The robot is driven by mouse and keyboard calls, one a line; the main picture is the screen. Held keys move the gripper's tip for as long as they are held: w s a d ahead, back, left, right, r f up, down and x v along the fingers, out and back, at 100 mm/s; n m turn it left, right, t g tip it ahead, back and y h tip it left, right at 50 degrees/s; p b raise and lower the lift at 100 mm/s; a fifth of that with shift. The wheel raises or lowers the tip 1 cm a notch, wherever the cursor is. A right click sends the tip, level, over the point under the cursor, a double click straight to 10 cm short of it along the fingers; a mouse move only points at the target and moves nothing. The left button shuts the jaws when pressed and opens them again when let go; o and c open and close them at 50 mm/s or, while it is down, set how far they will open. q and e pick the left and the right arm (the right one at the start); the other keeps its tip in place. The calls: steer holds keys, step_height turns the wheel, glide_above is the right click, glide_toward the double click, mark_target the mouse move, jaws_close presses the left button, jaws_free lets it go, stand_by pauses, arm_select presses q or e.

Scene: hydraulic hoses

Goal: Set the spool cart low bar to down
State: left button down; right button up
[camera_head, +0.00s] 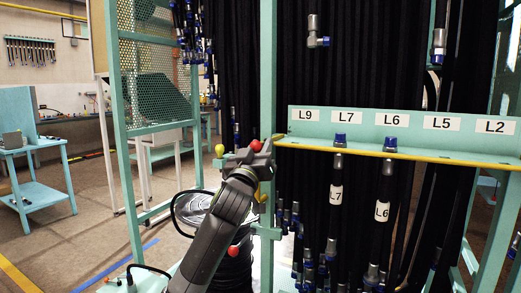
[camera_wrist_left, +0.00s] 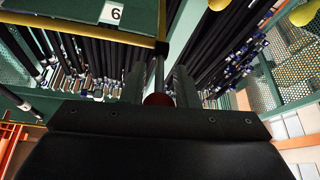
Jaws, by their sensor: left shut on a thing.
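The spool cart is a green frame (camera_head: 268,70) with hoses hanging on it, and a thin yellow bar (camera_head: 400,153) runs along its label shelf. My left gripper (camera_head: 263,160) is at the cart's upright post, beside a red ball knob (camera_head: 256,146). In the left wrist view my left gripper (camera_wrist_left: 162,85) is shut around a thin rod with a red ball (camera_wrist_left: 158,99) close to the palm. The rod leads up to a yellow bar (camera_wrist_left: 162,48). I cannot tell which lever is the low bar. My right gripper is not in view.
A yellow knob (camera_head: 219,149) and a second red ball (camera_head: 233,251) show near my left arm. Black hoses (camera_head: 333,205) hang below the label shelf (camera_head: 380,119). A coiled hose (camera_head: 192,208) lies behind the arm.

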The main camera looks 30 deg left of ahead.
arm_select(q)
steer(key=shift+f, duration=0.1)
steer(key=c, duration=1.1)
jaws_free()
steer(key=shift+a, duration=0.1)
steer(key=shift+s, duration=0.1)
steer(key=b+v, duration=0.2)
steer(key=v, duration=1.5)
steer(key=shift+s+f, duration=0.1)
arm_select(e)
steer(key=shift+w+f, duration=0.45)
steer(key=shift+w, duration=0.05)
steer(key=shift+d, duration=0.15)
